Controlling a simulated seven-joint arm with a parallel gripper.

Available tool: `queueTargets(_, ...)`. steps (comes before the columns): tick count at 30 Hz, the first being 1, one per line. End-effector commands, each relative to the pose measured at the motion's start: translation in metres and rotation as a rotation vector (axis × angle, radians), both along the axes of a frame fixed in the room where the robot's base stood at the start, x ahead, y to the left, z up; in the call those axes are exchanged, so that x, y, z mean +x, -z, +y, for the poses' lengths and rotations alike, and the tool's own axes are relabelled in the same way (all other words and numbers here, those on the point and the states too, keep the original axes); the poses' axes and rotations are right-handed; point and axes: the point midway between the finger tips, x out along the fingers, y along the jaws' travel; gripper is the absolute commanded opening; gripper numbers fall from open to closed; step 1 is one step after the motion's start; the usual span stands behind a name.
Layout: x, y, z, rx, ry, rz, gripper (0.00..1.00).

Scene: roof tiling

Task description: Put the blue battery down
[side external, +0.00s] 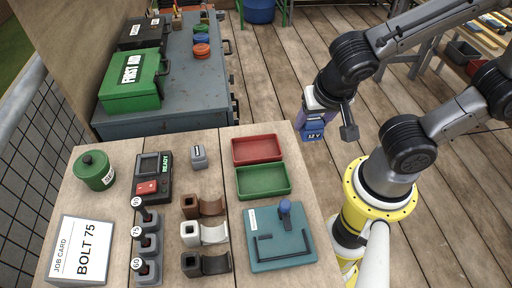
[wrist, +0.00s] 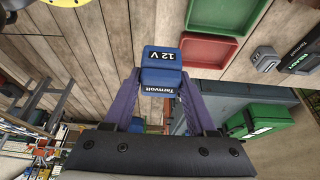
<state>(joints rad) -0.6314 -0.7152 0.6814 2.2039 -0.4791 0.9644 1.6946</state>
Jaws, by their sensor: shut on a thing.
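The blue battery (side external: 313,131), marked 12 V, is in my gripper (side external: 316,115) in the side external view. It hangs in the air past the right edge of the workbench, over the deck floor. In the wrist view the battery (wrist: 162,66) sits between the purple fingers of my gripper (wrist: 160,85), which are shut on it from both sides. Nothing is under the battery but the planks below.
A wooden workbench (side external: 217,160) holds a red tray (side external: 257,149), a green tray (side external: 263,181), a teal plate with a blue knob (side external: 280,236), a grey block (side external: 199,157), a READY device (side external: 152,178), several clamps and a job card (side external: 80,249). A grey cabinet (side external: 180,88) stands behind.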

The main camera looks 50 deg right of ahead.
Motion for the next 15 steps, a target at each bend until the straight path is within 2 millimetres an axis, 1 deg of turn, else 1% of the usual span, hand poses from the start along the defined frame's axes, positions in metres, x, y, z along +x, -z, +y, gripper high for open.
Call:
queueTargets(2,0.012,0.007,0.002,-0.004,0.002,0.006,0.00)
queueTargets(11,0.078,0.036,0.013,-0.003,0.001,0.006,0.00)
queueTargets(12,0.086,0.041,0.015,-0.003,0.000,0.006,0.00)
queueTargets(15,0.100,0.061,0.017,-0.004,-0.002,0.007,0.00)
